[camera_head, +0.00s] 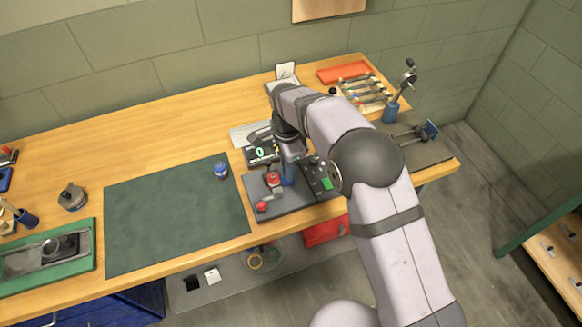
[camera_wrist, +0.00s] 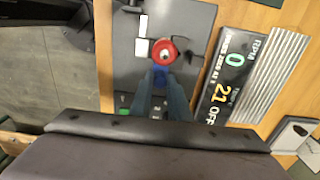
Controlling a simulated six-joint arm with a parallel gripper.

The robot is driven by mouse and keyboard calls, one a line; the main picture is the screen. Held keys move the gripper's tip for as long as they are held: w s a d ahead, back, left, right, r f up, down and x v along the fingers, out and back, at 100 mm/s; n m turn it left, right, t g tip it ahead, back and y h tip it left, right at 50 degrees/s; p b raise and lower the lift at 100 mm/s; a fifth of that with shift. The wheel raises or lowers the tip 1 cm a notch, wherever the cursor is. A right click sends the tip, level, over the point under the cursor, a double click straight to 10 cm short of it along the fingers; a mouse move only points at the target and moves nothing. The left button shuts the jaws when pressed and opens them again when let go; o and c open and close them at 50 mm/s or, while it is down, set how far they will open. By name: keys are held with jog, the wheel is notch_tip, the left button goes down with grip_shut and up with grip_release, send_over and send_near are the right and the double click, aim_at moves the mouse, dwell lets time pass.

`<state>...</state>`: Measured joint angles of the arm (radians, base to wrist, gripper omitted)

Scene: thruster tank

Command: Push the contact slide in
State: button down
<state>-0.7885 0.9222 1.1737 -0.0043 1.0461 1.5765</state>
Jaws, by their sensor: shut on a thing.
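A dark grey fixture plate (camera_head: 287,206) lies at the bench's front edge, right of the green mat. A round red part (camera_head: 273,178) stands on it, also seen near the top of the wrist view (camera_wrist: 164,51). A second red knob (camera_head: 262,206) is at the plate's front left. My gripper (camera_wrist: 160,80) reaches down to the plate, its fingers close together and shut on a small blue piece (camera_wrist: 160,70) beside the round red part. I cannot tell whether this blue piece is the contact slide. My arm and fingers hide part of the plate.
A display panel reading 0 and 21 (camera_wrist: 230,75) lies beside the plate, with a ribbed light strip (camera_wrist: 275,75) beyond. A black box with a green patch (camera_head: 319,178) stands close right. The dark green mat (camera_head: 170,225) is mostly clear, with a small blue jar (camera_head: 221,171).

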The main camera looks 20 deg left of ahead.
jog(key=c, duration=1.7)
grip_release()
jog(key=shift+s+a, duration=0.2)
jog(key=shift+s, duration=0.05)
jog(key=shift+o, duration=0.2)
jog(key=shift+w+d, duration=0.1)
jog(key=shift+w, duration=0.05)
jog(key=shift+r+b, duration=1.2)
jog(key=shift+r, duration=2.5)
jog(key=d+r+n, duration=0.1)
jog(key=d+n, duration=0.3)
jog(key=d, duration=1.8)
jog(key=s+d+f+n, duration=0.4)
jog(key=s+d+n, duration=0.1)
jog(key=s+d, duration=1.1)
jog(key=shift+d+f, duration=0.15)
